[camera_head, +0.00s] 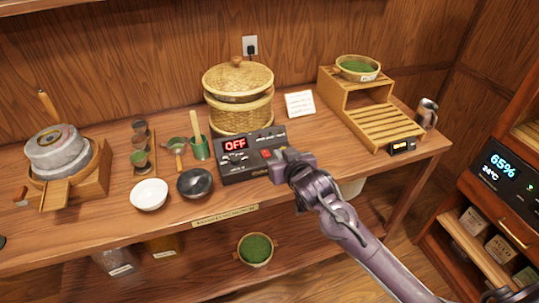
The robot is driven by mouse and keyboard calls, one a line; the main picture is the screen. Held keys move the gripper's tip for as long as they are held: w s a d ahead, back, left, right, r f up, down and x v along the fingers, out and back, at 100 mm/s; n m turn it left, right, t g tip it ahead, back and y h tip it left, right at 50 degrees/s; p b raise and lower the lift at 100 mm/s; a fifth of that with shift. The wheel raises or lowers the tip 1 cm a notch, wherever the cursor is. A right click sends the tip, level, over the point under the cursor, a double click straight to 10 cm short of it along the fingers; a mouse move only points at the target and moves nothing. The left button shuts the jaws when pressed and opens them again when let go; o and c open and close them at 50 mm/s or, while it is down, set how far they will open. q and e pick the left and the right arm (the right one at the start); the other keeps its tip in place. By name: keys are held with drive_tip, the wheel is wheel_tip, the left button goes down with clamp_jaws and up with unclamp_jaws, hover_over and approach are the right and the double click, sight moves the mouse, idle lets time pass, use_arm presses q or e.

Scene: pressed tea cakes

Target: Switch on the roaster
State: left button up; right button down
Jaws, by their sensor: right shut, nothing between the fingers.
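The roaster's dark control box (232,168) stands near the front edge of the wooden table, in front of a lidded woven basket (238,97). Its display (235,144) reads OFF in red. A red switch (266,153) shows on the box's right part, right beside my gripper. My right gripper (280,165) is shut and empty at the right end of the box; I cannot tell whether it touches it. The gripper hides part of the box's right side. My left gripper is not in view.
A white bowl (149,195) and a black bowl (195,184) stand left of the box. A stone mill (58,150) is at the far left. A slatted wooden rack (383,124) stands right, with a small white card (300,104) behind the gripper. A cabinet is at the right edge.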

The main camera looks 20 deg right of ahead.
drive_tip(key=p, duration=0.2)
hover_over(270, 154)
drive_tip(key=s+a, duration=0.1)
drive_tip(key=s, duration=0.2)
wheel_tip(270, 154, down, 3)
drive_tip(key=shift+f, duration=0.1)
drive_tip(key=f, duration=0.2)
drive_tip(key=f+p, duration=0.1)
drive_tip(key=shift+w, duration=0.25)
drive_tip(key=shift+s+f, duration=0.15)
drive_tip(key=shift+f, duration=0.5)
drive_tip(key=shift+s+f, duration=0.1)
drive_tip(key=shift+f, duration=0.45)
drive_tip(key=shift+r, duration=0.1)
drive_tip(key=shift+r+p, duration=0.65)
drive_tip(key=shift+r, duration=0.1)
